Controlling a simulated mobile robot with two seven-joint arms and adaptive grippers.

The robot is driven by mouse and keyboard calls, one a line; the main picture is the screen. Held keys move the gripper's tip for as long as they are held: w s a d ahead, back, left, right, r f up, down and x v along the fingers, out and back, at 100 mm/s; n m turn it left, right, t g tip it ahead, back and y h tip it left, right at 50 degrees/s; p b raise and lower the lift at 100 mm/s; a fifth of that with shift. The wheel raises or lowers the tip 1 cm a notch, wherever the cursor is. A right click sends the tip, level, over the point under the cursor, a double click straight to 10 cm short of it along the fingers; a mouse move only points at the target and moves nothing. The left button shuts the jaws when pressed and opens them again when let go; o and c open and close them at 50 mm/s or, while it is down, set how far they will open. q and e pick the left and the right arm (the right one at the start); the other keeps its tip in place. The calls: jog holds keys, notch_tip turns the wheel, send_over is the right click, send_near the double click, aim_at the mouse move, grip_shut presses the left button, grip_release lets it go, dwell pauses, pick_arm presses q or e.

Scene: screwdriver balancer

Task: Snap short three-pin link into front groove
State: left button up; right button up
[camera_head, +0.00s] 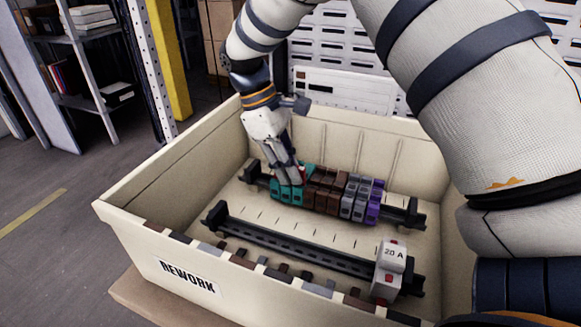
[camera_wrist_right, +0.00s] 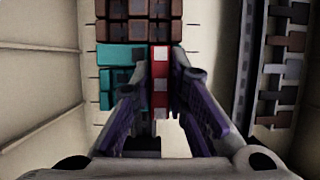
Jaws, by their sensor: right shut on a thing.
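My right gripper (camera_head: 288,180) points down at the teal end of the block row on the back rail. In the right wrist view its fingers (camera_wrist_right: 161,82) are shut on a narrow red-and-white link (camera_wrist_right: 160,58), held lengthwise along the row. The link lies over or against the front side of the teal blocks (camera_wrist_right: 122,76) and reaches the brown blocks (camera_wrist_right: 139,31). The teal blocks (camera_head: 287,193) also show in the head view, where the gripper hides the link. I cannot tell whether its pins are in a groove. My left gripper is not in view.
A cream bin (camera_head: 140,224) labelled REWORK surrounds everything, its walls close to the arm. Brown (camera_head: 325,190), grey (camera_head: 355,197) and purple (camera_head: 374,202) blocks continue the row. The front rail (camera_head: 290,243) carries a 20 A unit (camera_head: 389,268). Small dark pieces line the front wall.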

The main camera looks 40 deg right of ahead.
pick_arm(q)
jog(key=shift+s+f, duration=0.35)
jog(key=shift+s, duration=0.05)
pick_arm(e)
jog(key=f, duration=0.3)
jog(key=shift+s+g, duration=0.3)
jog(key=o, duration=0.9)
jog(key=shift+f, duration=0.1)
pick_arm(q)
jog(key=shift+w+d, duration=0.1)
pick_arm(e)
jog(key=shift+w+d, duration=0.1)
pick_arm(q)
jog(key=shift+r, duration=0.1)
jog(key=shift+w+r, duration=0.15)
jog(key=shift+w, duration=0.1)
pick_arm(e)
jog(key=shift+w+r, duration=0.3)
jog(key=shift+r, duration=0.2)
jog(key=shift+r, duration=0.1)
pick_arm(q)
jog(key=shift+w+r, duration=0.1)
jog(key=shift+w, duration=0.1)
pick_arm(e)
jog(key=v, duration=1.2)
jog(key=shift+s+r, duration=0.2)
pick_arm(q)
jog(key=shift+p, duration=0.3)
